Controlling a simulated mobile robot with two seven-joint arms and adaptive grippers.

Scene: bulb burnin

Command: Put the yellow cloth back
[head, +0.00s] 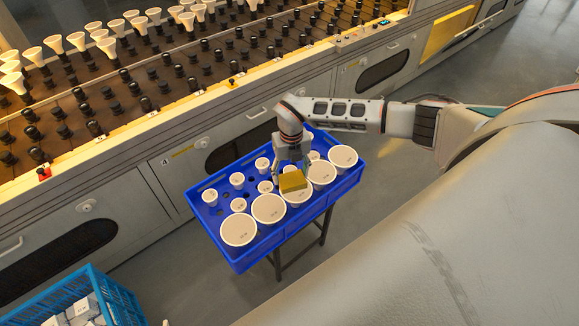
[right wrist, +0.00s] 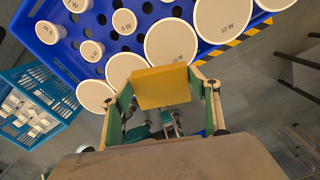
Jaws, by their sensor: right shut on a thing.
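The yellow cloth (head: 292,182) looks like a small folded block and is over the front part of the blue tray, in front of a white round-topped bulb. My right gripper (head: 291,168) reaches down over the tray and is shut on the cloth. In the right wrist view the cloth (right wrist: 161,87) sits between the two fingertips (right wrist: 162,92), with white bulb tops beyond it. I cannot tell whether the cloth touches the bulb under it. My left gripper is not in view.
The blue tray (head: 239,265) holds several white bulbs of different sizes, with some empty holes, on a dark stand. Behind it runs a long grey bench (head: 180,160) with rows of black sockets and some bulbs. A blue crate (head: 122,297) with boxes is at lower left.

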